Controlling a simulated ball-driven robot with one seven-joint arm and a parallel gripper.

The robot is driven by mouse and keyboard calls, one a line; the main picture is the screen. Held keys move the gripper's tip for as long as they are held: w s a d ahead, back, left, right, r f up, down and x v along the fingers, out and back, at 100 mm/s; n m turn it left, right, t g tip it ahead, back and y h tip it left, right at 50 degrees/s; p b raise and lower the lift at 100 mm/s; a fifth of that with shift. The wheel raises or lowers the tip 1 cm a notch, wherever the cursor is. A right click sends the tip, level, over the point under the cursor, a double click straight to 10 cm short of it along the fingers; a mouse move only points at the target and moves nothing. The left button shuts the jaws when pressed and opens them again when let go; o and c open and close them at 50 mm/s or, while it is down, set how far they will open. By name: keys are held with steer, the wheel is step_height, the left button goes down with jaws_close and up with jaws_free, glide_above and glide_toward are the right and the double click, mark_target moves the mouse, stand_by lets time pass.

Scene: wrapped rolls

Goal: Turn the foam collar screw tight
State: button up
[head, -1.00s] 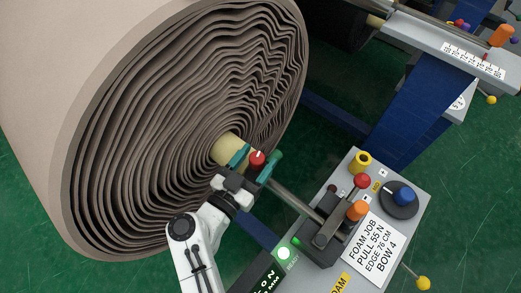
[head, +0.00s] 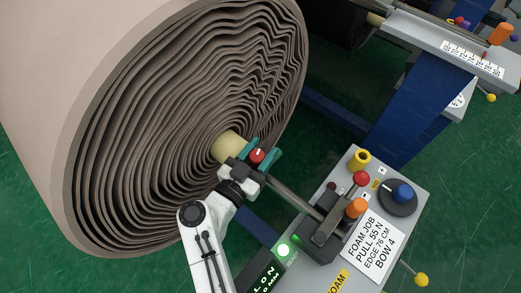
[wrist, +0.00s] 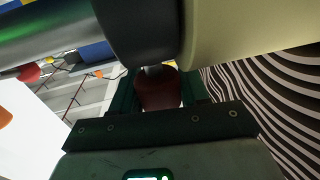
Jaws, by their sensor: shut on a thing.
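The foam collar screw has a red knob with a white mark (head: 257,155). It sits on the shaft by the pale core of the big foam roll (head: 185,130). My gripper (head: 262,157) has its green fingers on either side of the red knob and is shut on it. In the wrist view the dark red knob (wrist: 158,90) sits between the green fingers, below a dark collar (wrist: 140,30) on the shaft. The fingers hide part of the knob in both views.
A blue frame post (head: 425,112) stands behind. Green floor shows between.

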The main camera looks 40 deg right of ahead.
steer(key=shift+c, duration=0.6)
steer(key=shift+f+m+g, duration=0.15)
steer(key=shift+m+g, duration=0.25)
steer(key=shift+g, duration=0.2)
steer(key=shift+m+g+h+b, duration=0.3)
steer(key=shift+g, duration=0.1)
steer(key=shift+s, duration=0.1)
steer(key=o, duration=1)
steer(key=shift+c, duration=0.2)
steer(key=b+v, duration=0.2)
steer(key=v, duration=0.9)
steer(key=shift+b, duration=0.3)
